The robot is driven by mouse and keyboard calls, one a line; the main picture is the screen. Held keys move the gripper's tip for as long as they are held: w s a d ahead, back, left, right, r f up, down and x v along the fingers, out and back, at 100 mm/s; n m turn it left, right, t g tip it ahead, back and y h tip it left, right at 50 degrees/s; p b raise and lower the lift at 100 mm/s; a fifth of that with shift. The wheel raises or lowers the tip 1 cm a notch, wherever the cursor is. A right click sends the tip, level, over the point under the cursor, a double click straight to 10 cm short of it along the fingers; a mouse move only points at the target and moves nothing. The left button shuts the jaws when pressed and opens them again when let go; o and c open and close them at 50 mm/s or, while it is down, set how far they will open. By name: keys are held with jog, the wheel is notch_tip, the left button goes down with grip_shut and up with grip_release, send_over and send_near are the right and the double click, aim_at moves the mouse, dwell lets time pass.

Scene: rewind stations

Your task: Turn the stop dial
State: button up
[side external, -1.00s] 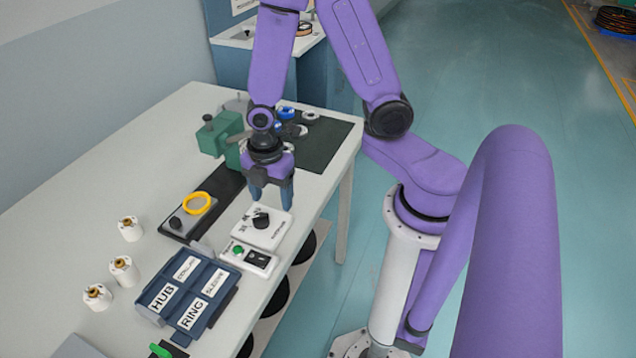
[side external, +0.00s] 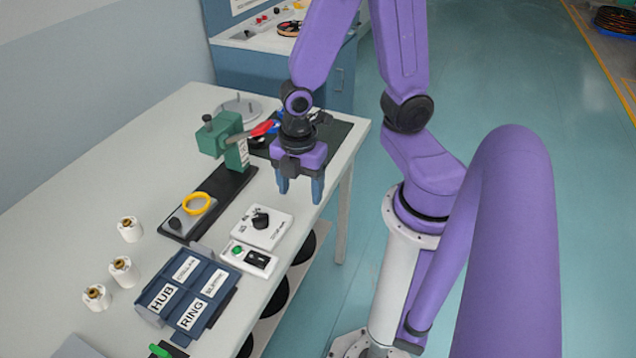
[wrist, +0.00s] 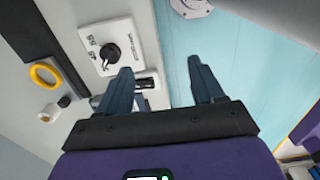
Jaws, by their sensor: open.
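The stop dial (side external: 261,219) is a black knob on a white box (side external: 272,235) with printed marks, near the right edge of the table. It also shows in the wrist view (wrist: 110,53), left of my fingers, with its white box (wrist: 121,33) around it. My gripper (side external: 299,199) is open and empty, pointing down. It hangs above and to the upper right of the dial, apart from it. In the wrist view my gripper (wrist: 157,75) has both fingers spread wide, with floor and part of the table edge between them.
A white switch box with a green button (side external: 237,251) lies just below the dial box. Blue HUB and RING bins (side external: 205,283) stand below left. A green stand with a red-tipped lever (side external: 222,134) rises behind. A yellow ring (side external: 197,203) lies left; several white spools stand further left.

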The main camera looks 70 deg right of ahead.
jog(key=shift+s+d+r, duration=0.1)
jog(key=shift+s+r, duration=0.15)
jog(key=shift+s, duration=0.35)
jog(key=shift+s+d+r, duration=0.1)
jog(key=shift+s+r, duration=0.2)
jog(key=shift+s, duration=0.3)
jog(key=shift+s+d+r, duration=0.1)
jog(key=shift+s+r, duration=0.15)
jog(key=shift+s, duration=0.35)
jog(key=shift+a, duration=0.1)
jog(key=s+a+r+m, duration=0.2)
jog(key=s+r+m, duration=0.2)
jog(key=r, duration=0.4)
jog(key=shift+s+a+r+m, duration=0.25)
jog(key=shift+r+m, duration=0.05)
jog(key=shift+m, duration=0.5)
